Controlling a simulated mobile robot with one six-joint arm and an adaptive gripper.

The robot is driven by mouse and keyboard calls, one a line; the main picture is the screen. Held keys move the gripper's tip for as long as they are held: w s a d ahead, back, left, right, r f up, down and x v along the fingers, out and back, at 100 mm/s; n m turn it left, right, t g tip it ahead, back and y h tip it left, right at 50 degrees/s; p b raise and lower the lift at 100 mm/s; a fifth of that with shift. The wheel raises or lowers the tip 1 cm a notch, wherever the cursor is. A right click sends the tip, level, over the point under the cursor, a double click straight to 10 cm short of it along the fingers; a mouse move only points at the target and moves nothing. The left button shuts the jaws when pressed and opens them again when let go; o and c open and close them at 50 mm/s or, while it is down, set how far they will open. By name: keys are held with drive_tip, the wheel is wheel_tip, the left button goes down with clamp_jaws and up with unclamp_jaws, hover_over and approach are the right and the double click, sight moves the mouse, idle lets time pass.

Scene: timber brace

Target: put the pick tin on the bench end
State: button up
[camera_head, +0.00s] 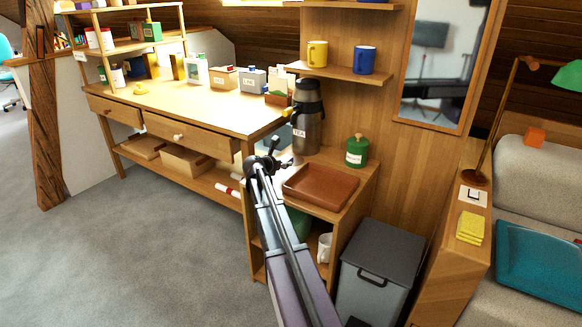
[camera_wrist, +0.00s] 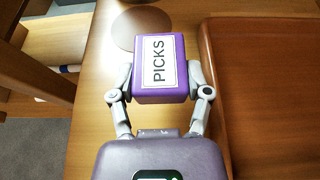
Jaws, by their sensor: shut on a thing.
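The pick tin (camera_wrist: 161,68) is a purple box with a white PICKS label, upright between my two fingers in the wrist view. My gripper (camera_wrist: 161,92) is shut on its sides. Below it is a bare wooden strip (camera_wrist: 92,120); I cannot tell whether the tin touches it. In the head view my gripper (camera_head: 262,163) is over the left part of the low wooden unit (camera_head: 345,212), beside the workbench's right end (camera_head: 262,122). The tin cannot be made out there.
A brown tray (camera_head: 320,187) lies right of my gripper and fills the right of the wrist view (camera_wrist: 265,100). A tall flask (camera_head: 307,120) and green canister (camera_head: 356,150) stand behind. A grey bin (camera_head: 378,270) stands at the right. Boxes line the workbench's back.

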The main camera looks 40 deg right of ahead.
sight(290, 170)
drive_tip(key=d, duration=0.1)
drive_tip(key=w+d, duration=0.1)
drive_tip(key=d, duration=0.1)
drive_tip(key=w+d, duration=0.1)
drive_tip(key=d, duration=0.1)
drive_tip(key=shift+w+f, duration=0.2)
drive_tip(key=shift+f, duration=0.05)
drive_tip(key=shift+f+b, duration=0.15)
drive_tip(key=shift+b, duration=0.15)
drive_tip(key=shift+f+b, duration=1.65)
drive_tip(key=shift+b, duration=0.05)
drive_tip(key=shift+f, duration=0.1)
drive_tip(key=o, duration=1.1)
drive_tip(key=shift+o, duration=0.2)
drive_tip(key=shift+r, duration=0.2)
